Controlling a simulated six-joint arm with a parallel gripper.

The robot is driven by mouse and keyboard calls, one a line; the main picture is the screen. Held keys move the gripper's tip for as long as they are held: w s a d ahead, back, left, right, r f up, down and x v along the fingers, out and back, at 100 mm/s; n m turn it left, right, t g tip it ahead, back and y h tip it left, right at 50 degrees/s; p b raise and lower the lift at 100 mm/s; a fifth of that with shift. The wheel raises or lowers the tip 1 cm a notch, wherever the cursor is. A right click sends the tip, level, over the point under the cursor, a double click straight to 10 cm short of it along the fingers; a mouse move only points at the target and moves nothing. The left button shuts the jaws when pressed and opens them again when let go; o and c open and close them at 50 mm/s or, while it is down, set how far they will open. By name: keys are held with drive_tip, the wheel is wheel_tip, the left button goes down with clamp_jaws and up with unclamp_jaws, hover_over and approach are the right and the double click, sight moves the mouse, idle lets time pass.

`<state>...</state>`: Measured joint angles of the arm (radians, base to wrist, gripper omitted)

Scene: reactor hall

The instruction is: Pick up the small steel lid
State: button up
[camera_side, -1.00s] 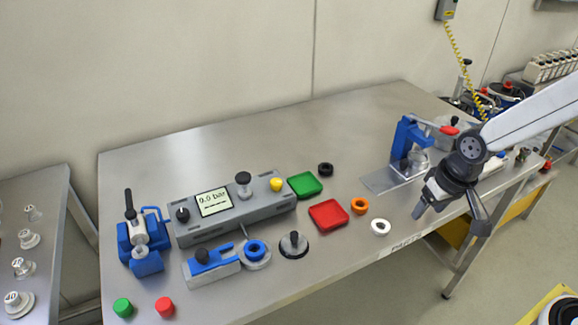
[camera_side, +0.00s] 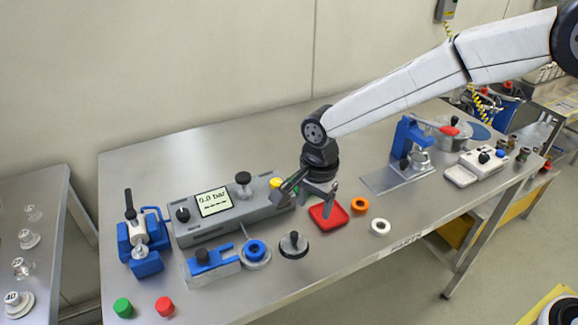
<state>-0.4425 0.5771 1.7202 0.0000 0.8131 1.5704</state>
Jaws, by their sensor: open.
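The small steel lid (camera_side: 293,252) is a flat round disc with a black knob standing on top. It lies on the steel table in front of the grey console, right of the disc with the blue ring. My gripper (camera_side: 309,192) is open and empty, with its fingers spread apart. It hangs above the table, higher in the picture than the lid and apart from it, near the right end of the console. The lid is in full view.
The grey console (camera_side: 225,222) stands behind the lid. A red tray (camera_side: 329,222), an orange ring (camera_side: 359,205) and a white ring (camera_side: 380,227) lie to the right. A blue clamp block (camera_side: 212,264) and a disc with a blue ring (camera_side: 257,254) stand left. Bare table lies in front.

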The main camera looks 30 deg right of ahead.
drive_tip(key=m, duration=0.2)
hover_over(294, 234)
drive_tip(key=shift+f, duration=4.25)
clamp_jaws()
